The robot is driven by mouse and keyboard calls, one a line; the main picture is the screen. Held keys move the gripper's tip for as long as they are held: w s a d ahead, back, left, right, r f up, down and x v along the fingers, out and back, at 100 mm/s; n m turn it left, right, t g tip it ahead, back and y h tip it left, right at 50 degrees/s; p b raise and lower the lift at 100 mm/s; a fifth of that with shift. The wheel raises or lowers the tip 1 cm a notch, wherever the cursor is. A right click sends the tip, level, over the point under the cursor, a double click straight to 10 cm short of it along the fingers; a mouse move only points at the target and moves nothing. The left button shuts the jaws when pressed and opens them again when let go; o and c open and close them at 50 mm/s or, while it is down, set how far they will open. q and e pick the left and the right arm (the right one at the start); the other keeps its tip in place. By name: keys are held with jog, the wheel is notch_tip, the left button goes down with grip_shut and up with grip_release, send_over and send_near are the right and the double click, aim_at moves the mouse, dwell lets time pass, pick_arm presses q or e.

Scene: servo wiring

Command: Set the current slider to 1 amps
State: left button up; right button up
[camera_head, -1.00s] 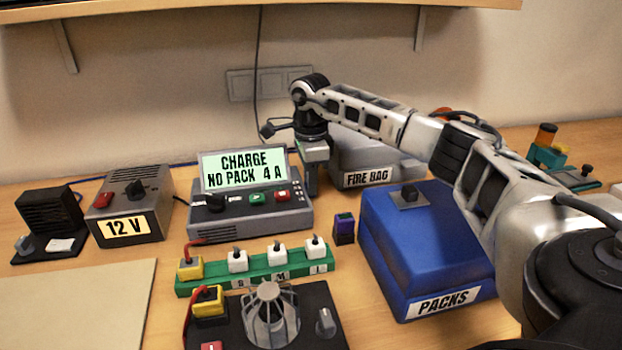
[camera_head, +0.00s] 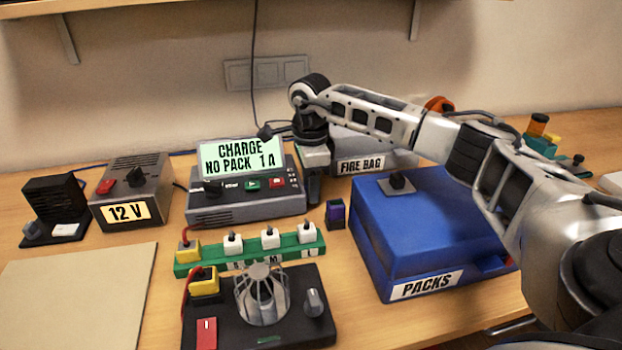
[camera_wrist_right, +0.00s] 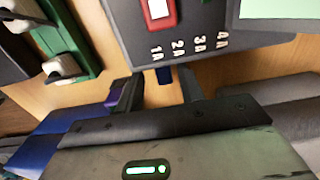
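The grey charger (camera_head: 246,205) stands at the back middle of the bench. Its screen (camera_head: 241,158) reads "CHARGE NO PACK 1 A". In the right wrist view the charger's edge carries a current scale (camera_wrist_right: 188,44) marked 1A to 4A. A small dark blue piece, seemingly the slider knob (camera_wrist_right: 164,75), shows by the 1A mark. My right gripper (camera_head: 313,186) is at the charger's right side. In the wrist view its fingers (camera_wrist_right: 160,92) are apart, one on each side of the blue piece, with gaps visible. The head view hides the slider behind the gripper. My left gripper is out of view.
A blue PACKS box (camera_head: 425,230) stands under my right forearm. The FIRE BAG box (camera_head: 375,150) is behind the gripper. A green connector strip (camera_head: 205,258) and a small purple block (camera_head: 335,214) lie in front. The 12 V supply (camera_head: 132,188) is to the left.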

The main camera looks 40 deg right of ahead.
notch_tip(320, 180, up, 16)
jog(key=shift+b, duration=0.4)
dwell(0.5)
